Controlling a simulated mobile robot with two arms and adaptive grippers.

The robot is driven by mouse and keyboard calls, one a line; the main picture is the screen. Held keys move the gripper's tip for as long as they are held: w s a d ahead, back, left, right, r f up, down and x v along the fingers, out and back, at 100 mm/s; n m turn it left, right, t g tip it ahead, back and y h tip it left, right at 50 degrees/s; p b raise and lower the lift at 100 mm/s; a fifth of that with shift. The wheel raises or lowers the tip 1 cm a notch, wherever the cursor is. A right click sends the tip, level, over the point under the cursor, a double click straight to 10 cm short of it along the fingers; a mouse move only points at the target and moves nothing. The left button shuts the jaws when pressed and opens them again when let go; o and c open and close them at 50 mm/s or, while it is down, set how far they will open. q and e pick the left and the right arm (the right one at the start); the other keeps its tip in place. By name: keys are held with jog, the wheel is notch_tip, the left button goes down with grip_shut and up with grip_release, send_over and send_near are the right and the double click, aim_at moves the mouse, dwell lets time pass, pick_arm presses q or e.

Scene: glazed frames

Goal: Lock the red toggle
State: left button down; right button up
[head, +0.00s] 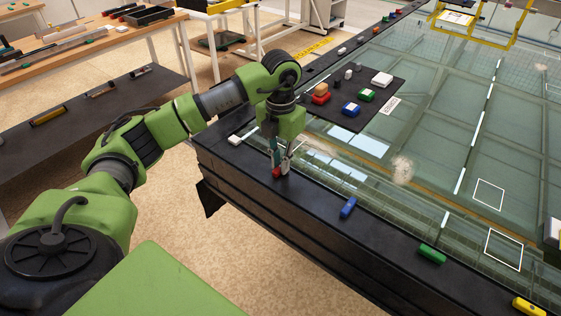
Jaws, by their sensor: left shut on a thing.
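The red toggle (276,173) sits on the black border of the glazed frame, near its left corner. My left gripper (281,169) points down at it from above, its fingers closed around the toggle's top. The fingers partly hide the toggle, so its turn angle cannot be told. My right gripper is not in this view.
Along the same border lie a blue toggle (348,207), a green toggle (432,253) and a yellow toggle (528,306). A black mat (340,112) with several coloured blocks lies on the glass. A yellow-framed holder (478,38) stands at the back.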

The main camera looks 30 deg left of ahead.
pick_arm(q)
jog(key=shift+r, duration=0.1)
jog(key=c, duration=2.1)
grip_release()
notch_tip(320, 180, up, 12)
jog(key=shift+f, duration=0.1)
